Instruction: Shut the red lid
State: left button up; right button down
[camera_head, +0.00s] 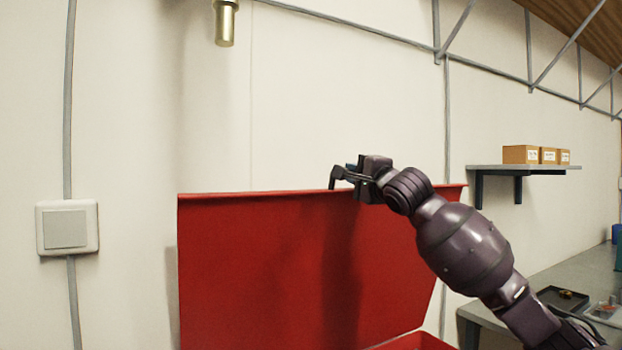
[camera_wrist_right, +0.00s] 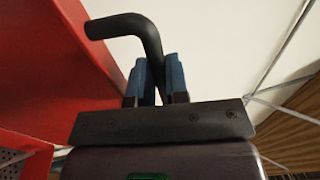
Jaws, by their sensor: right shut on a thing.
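The red lid (camera_head: 270,265) stands raised and open, close to upright, before the white wall. It also fills the left of the right wrist view (camera_wrist_right: 60,70). A black bent handle (camera_head: 334,178) is at the lid's top edge; in the wrist view the handle (camera_wrist_right: 125,23) reaches to the red surface and runs down between the blue fingers. My right gripper (camera_head: 350,174) is at the top edge, shut on this handle (camera_wrist_right: 155,85). A strip of the red box (camera_head: 415,342) shows below the lid at the bottom. My left gripper is not in view.
A grey workbench (camera_head: 585,275) with a dark tray (camera_head: 563,297) stands at the right. A wall shelf (camera_head: 545,168) above it holds small cardboard boxes (camera_head: 521,154). A light switch (camera_head: 67,228) is on the wall at left. A brass cylinder (camera_head: 226,22) hangs at the top.

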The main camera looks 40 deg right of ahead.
jog(key=v, duration=0.4)
jog(key=shift+s+r, duration=0.1)
jog(key=shift+s, duration=0.2)
jog(key=s+a+f+p, duration=0.1)
jog(key=s+f, duration=0.4)
jog(key=s, duration=0.5)
jog(key=shift+s+f+p, duration=0.2)
jog(key=shift+s+p, duration=0.05)
jog(key=shift+p, duration=0.05)
dwell(0.7)
jog(key=shift+a, duration=0.15)
